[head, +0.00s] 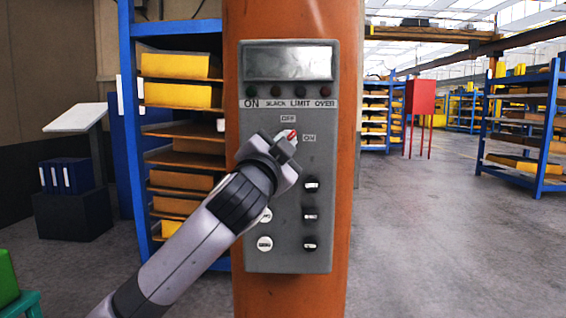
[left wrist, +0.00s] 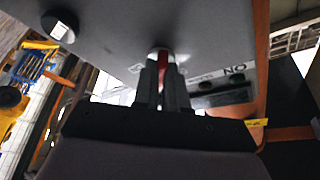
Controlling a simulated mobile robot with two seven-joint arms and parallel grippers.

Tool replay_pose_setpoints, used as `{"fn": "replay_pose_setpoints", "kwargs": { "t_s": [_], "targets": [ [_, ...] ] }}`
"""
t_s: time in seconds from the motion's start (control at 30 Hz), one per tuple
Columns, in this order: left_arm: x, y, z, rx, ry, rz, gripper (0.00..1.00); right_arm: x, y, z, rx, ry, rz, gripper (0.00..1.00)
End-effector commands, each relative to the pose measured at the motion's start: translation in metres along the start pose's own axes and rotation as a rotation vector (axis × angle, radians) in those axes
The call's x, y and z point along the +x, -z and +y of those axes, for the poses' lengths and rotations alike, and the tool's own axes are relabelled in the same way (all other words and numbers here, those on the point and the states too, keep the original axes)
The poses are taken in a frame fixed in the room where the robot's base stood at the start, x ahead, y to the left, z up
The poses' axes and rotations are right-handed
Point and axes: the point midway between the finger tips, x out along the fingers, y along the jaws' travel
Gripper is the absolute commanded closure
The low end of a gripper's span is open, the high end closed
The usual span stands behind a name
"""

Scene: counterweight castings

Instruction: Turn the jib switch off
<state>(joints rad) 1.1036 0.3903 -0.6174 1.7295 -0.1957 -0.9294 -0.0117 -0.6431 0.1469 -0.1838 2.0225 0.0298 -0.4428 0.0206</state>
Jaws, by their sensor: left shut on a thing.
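The grey control panel (head: 325,190) is fixed to the orange column (head: 350,215). Its jib switch (head: 291,134) is a light knob with a red mark, with an OFF label above it and an ON label to its right. My left gripper (head: 284,142) is at the knob and hides part of it. In the left wrist view, the two fingers (left wrist: 161,88) are shut on the knob (left wrist: 161,56), with the red mark showing between them. Which label the mark points to I cannot tell. My right gripper is in neither view.
A display (head: 290,64) and several lamps labelled ON, SLACK, LIMIT and OVER sit above the switch. Black buttons (head: 311,185) and white buttons are below. A blue rack (head: 127,100) with yellow bins stands behind at left. The floor at right (head: 430,230) is clear.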

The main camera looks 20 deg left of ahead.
Motion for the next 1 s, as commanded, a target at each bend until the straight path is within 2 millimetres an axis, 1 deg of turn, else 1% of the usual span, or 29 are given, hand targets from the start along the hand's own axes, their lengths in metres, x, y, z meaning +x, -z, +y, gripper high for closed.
{"fn": "replay_pose_setpoints", "kwargs": {
  "t_s": [0.03,0.17,0.5,0.7,1.0],
  "targets": [
    [-0.002,-0.003,0.007,-0.049,0.014,0.000,1.00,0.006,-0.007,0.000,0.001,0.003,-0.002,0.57],
    [-0.002,-0.003,0.008,-0.163,0.061,-0.002,1.00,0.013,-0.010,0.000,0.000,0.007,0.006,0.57],
    [-0.001,-0.001,0.010,-0.452,0.180,-0.003,1.00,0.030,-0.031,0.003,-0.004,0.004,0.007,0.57],
    [0.000,0.001,0.010,-0.588,0.237,-0.002,1.00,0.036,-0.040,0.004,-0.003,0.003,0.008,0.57],
    [0.001,0.002,0.009,-0.712,0.291,-0.002,1.00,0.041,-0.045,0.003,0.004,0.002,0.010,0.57]
  ]
}}
